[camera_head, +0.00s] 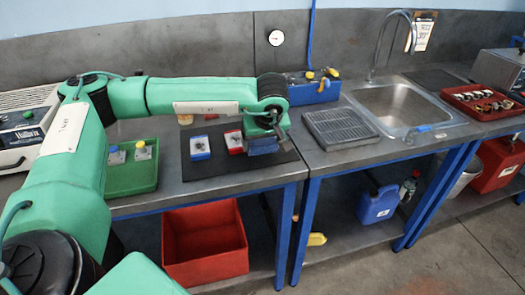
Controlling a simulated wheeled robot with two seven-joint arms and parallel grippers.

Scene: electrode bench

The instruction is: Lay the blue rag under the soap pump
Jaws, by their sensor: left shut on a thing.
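My left gripper (268,131) hangs pointing down over the right part of the dark mat (225,166). It is shut on a blue thing (262,148) low over the mat; the gripper partly covers it, and I cannot tell whether it is the blue rag or a block, or whether it touches the mat. A small blue item (420,130) lies at the sink's front edge, too small to identify. I cannot make out a soap pump for certain. My right gripper is not in view.
A blue-and-white block (199,147) and a red-and-white block (234,142) stand on the mat. A green tray (131,178) lies left, a blue caddy (314,92) behind. Right are a drain rack (341,128), sink (398,108) and red tray (478,101).

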